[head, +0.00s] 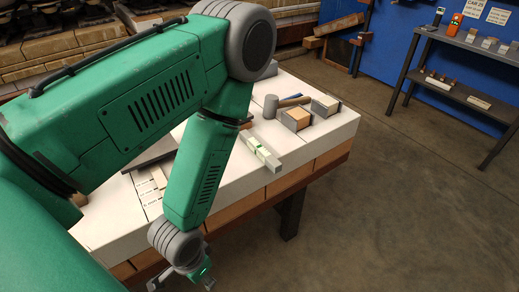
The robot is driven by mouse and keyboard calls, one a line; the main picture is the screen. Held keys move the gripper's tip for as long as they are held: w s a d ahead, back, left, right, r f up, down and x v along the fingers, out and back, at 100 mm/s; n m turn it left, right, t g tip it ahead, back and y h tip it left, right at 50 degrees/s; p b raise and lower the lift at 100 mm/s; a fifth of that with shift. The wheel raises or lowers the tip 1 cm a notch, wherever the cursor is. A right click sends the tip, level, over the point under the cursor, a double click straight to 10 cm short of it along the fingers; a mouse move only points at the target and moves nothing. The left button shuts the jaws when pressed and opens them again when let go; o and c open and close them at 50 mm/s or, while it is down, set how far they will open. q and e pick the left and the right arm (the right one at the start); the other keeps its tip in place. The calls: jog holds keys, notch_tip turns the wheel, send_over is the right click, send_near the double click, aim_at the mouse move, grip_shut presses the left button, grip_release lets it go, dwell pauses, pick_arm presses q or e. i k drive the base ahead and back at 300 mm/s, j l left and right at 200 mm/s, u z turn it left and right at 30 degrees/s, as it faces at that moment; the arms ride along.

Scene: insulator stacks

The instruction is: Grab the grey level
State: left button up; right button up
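The grey level (272,163), a light bar with green parts along it, lies on the white worktop (315,140) near its front right edge. It lies at a slant, just right of my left forearm. My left gripper (183,282) hangs at the bottom of the head view, in front of the worktop's front edge and well apart from the level. Its fingers are small and partly cut off by the frame, so I cannot tell their opening. My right gripper is out of view.
A mallet (271,107) and two small open boxes (297,118) (325,104) stand behind and right of the level. Flat light pieces (152,190) lie left of my forearm. A dark shelf (455,92) stands at the back right. The floor at right is clear.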

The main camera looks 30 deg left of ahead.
aim_at(267, 158)
jog(key=i+u, duration=0.1)
jog(key=u, duration=0.4)
jog(key=l+u, duration=0.15)
jog(key=u, duration=0.3)
jog(key=i+l+u, duration=0.1)
jog(key=u, duration=0.4)
